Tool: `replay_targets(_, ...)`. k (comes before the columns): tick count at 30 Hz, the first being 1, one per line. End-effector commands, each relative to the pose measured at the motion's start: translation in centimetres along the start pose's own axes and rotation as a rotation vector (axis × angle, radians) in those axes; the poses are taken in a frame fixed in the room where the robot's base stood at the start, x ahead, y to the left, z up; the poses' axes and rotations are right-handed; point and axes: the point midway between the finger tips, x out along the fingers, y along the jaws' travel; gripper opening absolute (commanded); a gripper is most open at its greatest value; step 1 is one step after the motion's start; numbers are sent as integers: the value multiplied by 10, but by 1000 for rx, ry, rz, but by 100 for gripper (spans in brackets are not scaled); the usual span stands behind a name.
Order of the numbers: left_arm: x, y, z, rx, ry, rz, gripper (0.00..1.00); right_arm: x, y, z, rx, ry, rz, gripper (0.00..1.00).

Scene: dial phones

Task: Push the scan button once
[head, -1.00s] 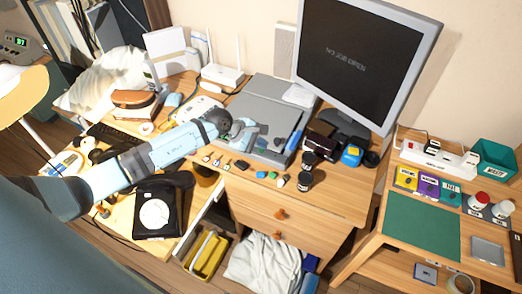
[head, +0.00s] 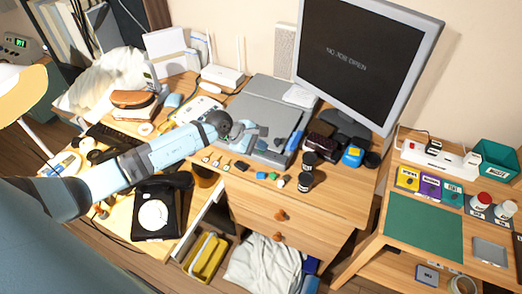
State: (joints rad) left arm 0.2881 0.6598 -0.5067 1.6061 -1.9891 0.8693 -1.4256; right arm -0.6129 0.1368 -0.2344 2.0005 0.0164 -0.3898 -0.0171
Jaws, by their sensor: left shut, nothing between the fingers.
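A grey flatbed scanner (head: 272,100) lies on the wooden desk below the monitor. The scan button cannot be made out; my left gripper covers part of the scanner's front left area. My left gripper (head: 260,132) is shut and empty, with its fingers over or against that front left part. I cannot tell whether they touch it. The monitor (head: 366,60) behind shows the words "NO JOB OPEN". My right gripper is not in view.
Small coloured pieces (head: 261,175) and dark bottles (head: 307,172) stand along the desk's front edge. A black dial phone (head: 154,214) is at the lower left. A side table with a green mat (head: 421,226) is at the right.

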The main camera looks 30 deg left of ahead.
Motion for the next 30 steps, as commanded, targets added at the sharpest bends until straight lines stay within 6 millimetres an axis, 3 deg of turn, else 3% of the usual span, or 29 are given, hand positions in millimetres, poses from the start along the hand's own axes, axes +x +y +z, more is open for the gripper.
replay_targets(30,-9,6,7,0,0,-1,0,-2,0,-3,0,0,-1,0)
